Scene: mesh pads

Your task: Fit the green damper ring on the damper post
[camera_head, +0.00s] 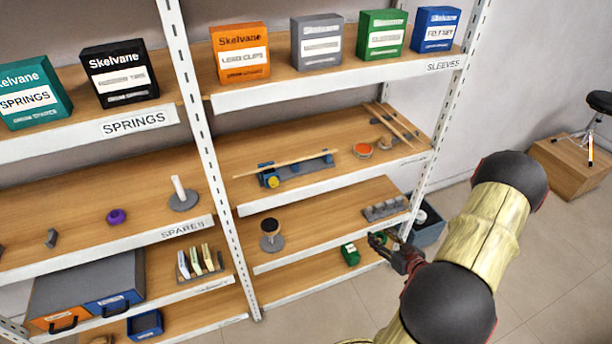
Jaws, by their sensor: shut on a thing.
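My gripper (383,245), small in the picture, is at the right end of the lower shelves. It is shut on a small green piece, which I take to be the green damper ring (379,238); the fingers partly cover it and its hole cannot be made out. A white upright post on a round grey base (179,190), likely the damper post, stands on the middle shelf marked SPARES, far to the left of my gripper. Nothing is around the white post. A shorter post with a black top (270,226) stands on a lower shelf.
A purple ring (117,216) lies left of the white post. A green block (350,254) sits on the lowest shelf beside my gripper. A metal upright (205,150) divides the shelf bays. A grey rack (386,208) and a blue bin (428,227) are near my arm.

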